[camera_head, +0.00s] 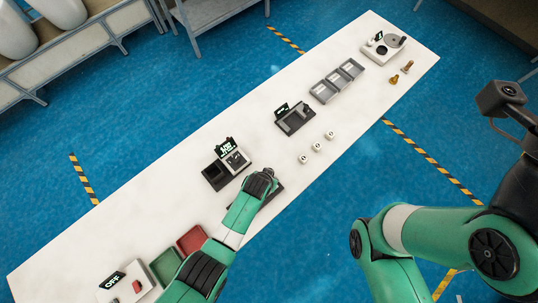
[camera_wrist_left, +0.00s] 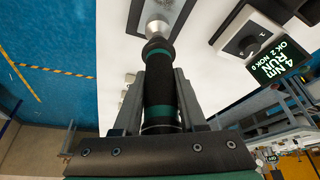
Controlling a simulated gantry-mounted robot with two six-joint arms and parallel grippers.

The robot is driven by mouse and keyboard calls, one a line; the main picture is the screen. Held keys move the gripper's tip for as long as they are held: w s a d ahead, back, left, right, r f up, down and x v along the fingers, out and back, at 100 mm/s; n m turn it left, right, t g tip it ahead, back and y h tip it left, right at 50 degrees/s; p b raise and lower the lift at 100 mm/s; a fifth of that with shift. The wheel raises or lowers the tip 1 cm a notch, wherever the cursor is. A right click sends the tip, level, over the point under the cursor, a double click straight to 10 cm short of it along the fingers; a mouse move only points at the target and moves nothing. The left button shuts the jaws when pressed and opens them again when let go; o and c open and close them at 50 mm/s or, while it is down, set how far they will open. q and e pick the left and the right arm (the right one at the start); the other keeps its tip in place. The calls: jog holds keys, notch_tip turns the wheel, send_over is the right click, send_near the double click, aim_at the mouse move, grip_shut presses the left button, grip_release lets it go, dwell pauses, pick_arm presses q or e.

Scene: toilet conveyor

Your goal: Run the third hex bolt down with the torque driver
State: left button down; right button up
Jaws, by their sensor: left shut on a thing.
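My left gripper (camera_wrist_left: 159,88) is shut on the torque driver (camera_wrist_left: 158,62), around its black and green handle. The driver's silver socket (camera_wrist_left: 157,28) points to the top of the left wrist view, at a grey fixture (camera_wrist_left: 181,9). The bolt at the tip cannot be made out. In the head view my left gripper (camera_head: 262,182) is over the dark fixture (camera_head: 273,198) at the table's front edge. The driver's display (camera_wrist_left: 281,61) reads 4 Nm, RUN, OK 2, NOK 0.
The white controller box (camera_head: 237,160) with a knob and a dark holder (camera_head: 214,175) stand behind my left gripper. Red (camera_head: 191,239) and green (camera_head: 165,266) trays lie at the left. White numbered blocks (camera_head: 317,147) stand right of it.

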pick_arm(q)
jog(key=shift+s+f+b, duration=0.1)
jog(key=shift+f+b, duration=0.25)
jog(key=shift+f, duration=0.1)
dwell(1.6)
jog(key=shift+r, duration=0.3)
dwell(0.8)
notch_tip(320, 180, up, 5)
jog(key=p, duration=0.5)
dwell(0.4)
